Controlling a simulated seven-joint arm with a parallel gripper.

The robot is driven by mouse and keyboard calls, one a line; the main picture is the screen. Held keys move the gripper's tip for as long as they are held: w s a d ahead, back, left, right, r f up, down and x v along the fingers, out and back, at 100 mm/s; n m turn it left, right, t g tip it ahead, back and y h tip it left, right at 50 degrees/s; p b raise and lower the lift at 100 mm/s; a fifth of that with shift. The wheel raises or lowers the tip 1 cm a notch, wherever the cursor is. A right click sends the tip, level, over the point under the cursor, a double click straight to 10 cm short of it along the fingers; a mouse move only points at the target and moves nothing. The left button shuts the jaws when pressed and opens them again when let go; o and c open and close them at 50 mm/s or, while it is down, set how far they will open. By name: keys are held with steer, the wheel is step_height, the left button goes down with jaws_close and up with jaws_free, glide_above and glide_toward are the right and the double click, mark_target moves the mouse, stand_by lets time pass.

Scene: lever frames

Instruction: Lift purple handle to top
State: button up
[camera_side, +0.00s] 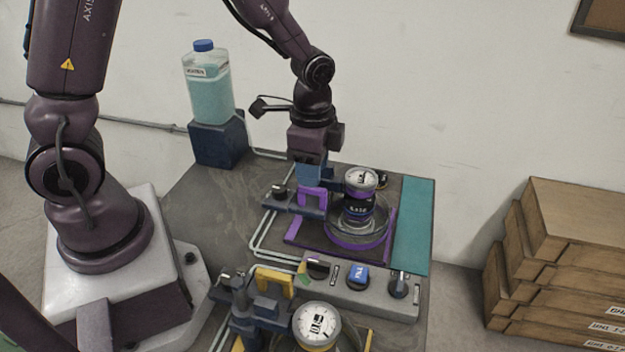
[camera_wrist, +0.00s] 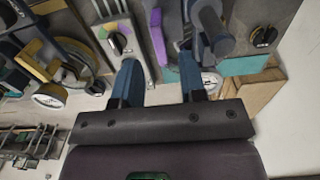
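The purple handle (camera_side: 312,196) is a bracket-shaped piece on the dark lever arm of the far fixture, which has a purple-edged base, in the side view. My gripper (camera_side: 312,180) points down right above it, with its blue fingers close to the handle's top. Whether they touch it is unclear. In the wrist view my gripper (camera_wrist: 157,70) has its two blue fingers clearly apart, with nothing seen clamped between them. A purple strip (camera_wrist: 157,38) shows between and beyond the fingertips; I cannot tell if it is the handle or the base edge.
A round gauge (camera_side: 361,180) stands just right of the handle. A yellow handle (camera_side: 275,279) and second gauge (camera_side: 317,324) are at the front. A grey control box (camera_side: 345,287) lies between the fixtures. A teal bottle (camera_side: 208,85) stands behind left, and stacked boxes (camera_side: 560,260) at right.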

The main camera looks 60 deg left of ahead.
steer(key=shift+f, duration=1.7)
jaws_close()
steer(key=shift+r, duration=2.55)
jaws_free()
step_height(320, 180, up, 13)
steer(key=shift+f, duration=0.1)
